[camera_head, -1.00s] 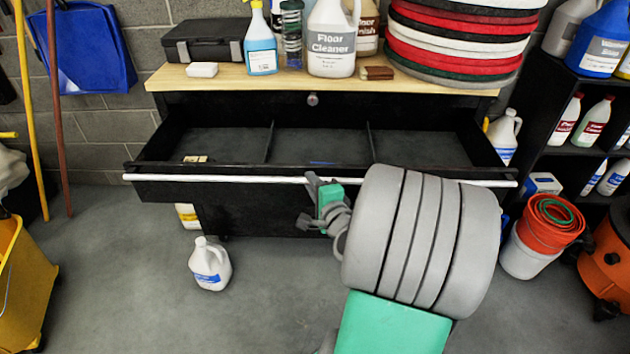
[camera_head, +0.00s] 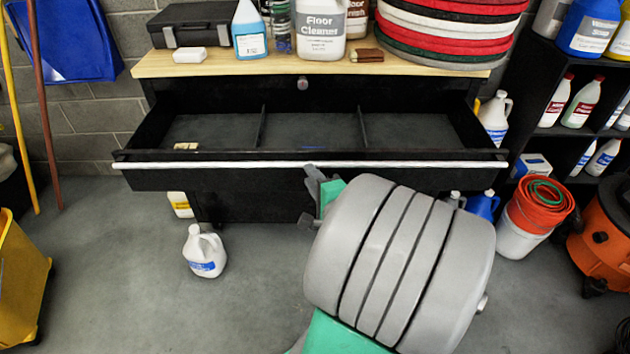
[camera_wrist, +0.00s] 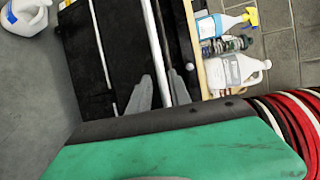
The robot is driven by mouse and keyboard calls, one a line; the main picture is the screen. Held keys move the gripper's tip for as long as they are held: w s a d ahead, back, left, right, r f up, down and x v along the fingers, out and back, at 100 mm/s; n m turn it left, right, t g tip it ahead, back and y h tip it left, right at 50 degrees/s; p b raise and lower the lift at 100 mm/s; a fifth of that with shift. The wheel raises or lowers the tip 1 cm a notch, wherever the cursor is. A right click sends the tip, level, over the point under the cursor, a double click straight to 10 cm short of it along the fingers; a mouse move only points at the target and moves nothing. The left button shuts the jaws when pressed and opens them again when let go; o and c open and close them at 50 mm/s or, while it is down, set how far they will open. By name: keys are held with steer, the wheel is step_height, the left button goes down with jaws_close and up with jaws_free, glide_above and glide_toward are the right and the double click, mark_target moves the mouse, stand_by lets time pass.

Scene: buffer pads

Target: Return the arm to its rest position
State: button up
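My arm (camera_head: 400,262), grey and green, reaches up from the bottom of the head view. My gripper (camera_head: 314,188) shows as dark fingers at the arm's far left end, just below the drawer's silver handle bar (camera_head: 230,165) in the picture; the arm hides part of it. In the wrist view two grey fingers of my gripper (camera_wrist: 158,88) stand apart with nothing held. The handle bar (camera_wrist: 152,35) runs between them in that picture; I cannot tell how far beyond them it is.
The black drawer (camera_head: 200,130) stands open under a wooden top (camera_head: 225,65) carrying bottles and stacked pads (camera_head: 450,30). A white jug (camera_head: 205,252) stands on the floor. Buckets (camera_head: 535,215) and an orange machine (camera_head: 605,235) are at right, a yellow bucket (camera_head: 20,285) at left.

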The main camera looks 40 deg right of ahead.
steer(key=v, duration=0.2)
steer(key=shift+s+a+r, duration=0.1)
steer(key=shift+s, duration=0.2)
steer(key=w+a+n+g+y+p, duration=0.1)
steer(key=a+n+g+y+p, duration=0.55)
steer(key=a+n, duration=0.65)
steer(key=s+a+r+n+g+h+p, duration=0.3)
steer(key=s+a+r+n+g+p, duration=0.2)
steer(key=r+n, duration=0.3)
step_height(320, 180, up, 2)
steer(key=shift+s+a+r+n+g+p, duration=0.1)
steer(key=shift+s+a+n+g+p, duration=0.15)
steer(key=shift+s+g+p, duration=0.35)
steer(key=shift+s, duration=0.15)
